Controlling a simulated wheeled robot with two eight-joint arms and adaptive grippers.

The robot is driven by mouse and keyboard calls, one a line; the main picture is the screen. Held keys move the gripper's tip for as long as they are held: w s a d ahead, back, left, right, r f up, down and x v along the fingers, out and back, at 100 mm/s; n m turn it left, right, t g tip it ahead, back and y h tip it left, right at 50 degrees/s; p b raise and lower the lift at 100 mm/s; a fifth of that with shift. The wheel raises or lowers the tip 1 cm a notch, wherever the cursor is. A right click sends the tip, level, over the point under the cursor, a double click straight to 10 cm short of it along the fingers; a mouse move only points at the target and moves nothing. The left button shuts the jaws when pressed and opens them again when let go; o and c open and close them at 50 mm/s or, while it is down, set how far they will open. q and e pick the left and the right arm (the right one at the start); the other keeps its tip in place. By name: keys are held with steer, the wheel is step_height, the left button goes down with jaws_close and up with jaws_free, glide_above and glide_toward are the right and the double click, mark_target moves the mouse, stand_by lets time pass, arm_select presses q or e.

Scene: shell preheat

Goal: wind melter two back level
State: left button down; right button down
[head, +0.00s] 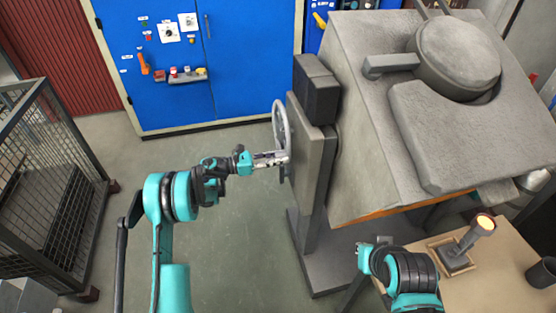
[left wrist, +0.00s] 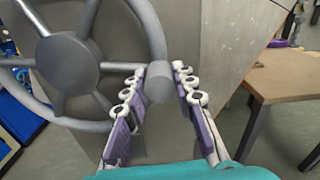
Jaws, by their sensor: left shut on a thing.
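The melter (head: 362,120) is a big grey block on a grey stand, with a round lid (head: 458,58) on top. Its edges slant in the head view; I cannot tell how far it is tilted. A grey spoked handwheel (head: 280,122) is on the left side of its stand, seen nearly edge-on; it also shows in the left wrist view (left wrist: 68,62). My left gripper (head: 284,158) is at the wheel's lower rim. In the left wrist view its fingers are shut on the wheel's handle (left wrist: 158,84). My right gripper is not in view; only part of that arm shows.
A blue cabinet (head: 250,75) with switches stands at the back. A wire cage (head: 50,180) stands at the left. A wooden table (head: 500,285) at the lower right holds a lamp-like object (head: 470,240) and a dark cup (head: 541,272). The floor around my left arm is clear.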

mark_target(289, 147)
arm_select(q)
steer(key=shift+d+r+n+p, duration=0.15)
steer(key=shift+r+n+p, duration=0.25)
steer(key=shift+r+n, duration=1.55)
steer(key=shift+r, duration=0.1)
steer(key=c, duration=1.2)
jaws_free()
steer(key=shift+d, duration=0.15)
steer(key=v, duration=1.2)
